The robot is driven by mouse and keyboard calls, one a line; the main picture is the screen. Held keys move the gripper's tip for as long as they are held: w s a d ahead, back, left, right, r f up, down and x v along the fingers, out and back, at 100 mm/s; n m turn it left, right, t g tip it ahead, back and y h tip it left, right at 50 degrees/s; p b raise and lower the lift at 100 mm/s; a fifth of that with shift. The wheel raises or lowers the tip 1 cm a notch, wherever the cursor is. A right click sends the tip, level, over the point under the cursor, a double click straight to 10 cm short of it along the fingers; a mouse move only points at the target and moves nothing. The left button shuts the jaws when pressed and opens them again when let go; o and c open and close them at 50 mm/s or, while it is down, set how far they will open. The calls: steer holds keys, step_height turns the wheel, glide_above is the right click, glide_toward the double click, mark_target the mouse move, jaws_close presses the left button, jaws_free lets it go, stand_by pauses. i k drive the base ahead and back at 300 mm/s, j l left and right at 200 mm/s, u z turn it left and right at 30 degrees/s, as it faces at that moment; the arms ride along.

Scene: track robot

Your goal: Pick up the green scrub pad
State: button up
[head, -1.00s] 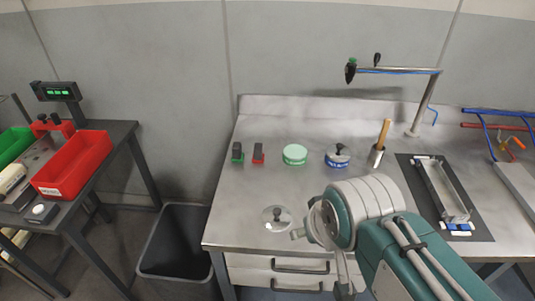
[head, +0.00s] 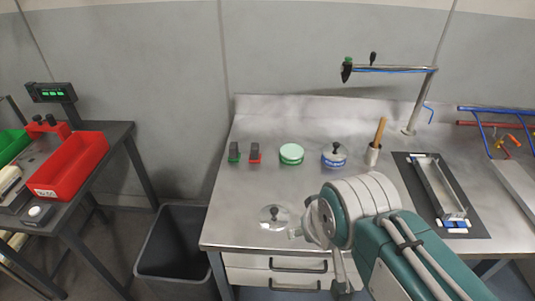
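A small dark-handled block with a green base (head: 234,153) stands near the back left of the steel bench (head: 228,205); it looks like the green scrub pad. A similar block with a red base (head: 255,153) stands just to its right. A round pale-green tin or pad (head: 291,154) lies further right. My gripper (head: 318,244) is over the front of the bench, to the right of and nearer than the green-based block, well apart from it. My arm partly hides the gripper, and its finger opening is unclear.
A clear lid with a dark knob (head: 275,216) lies left of my gripper. A blue-and-white round container (head: 334,155), a cup with a wooden handle (head: 373,153) and a metal tray (head: 440,190) stand to the right. A grey bin (head: 175,245) stands left of the bench.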

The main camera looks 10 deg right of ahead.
mark_target(234, 155)
steer(key=i+j, duration=0.1)
steer(key=j, duration=0.35)
steer(key=i+j+z, duration=0.15)
steer(key=j, duration=0.3)
steer(key=i+j, duration=0.1)
steer(key=j, duration=0.4)
steer(key=z, duration=0.05)
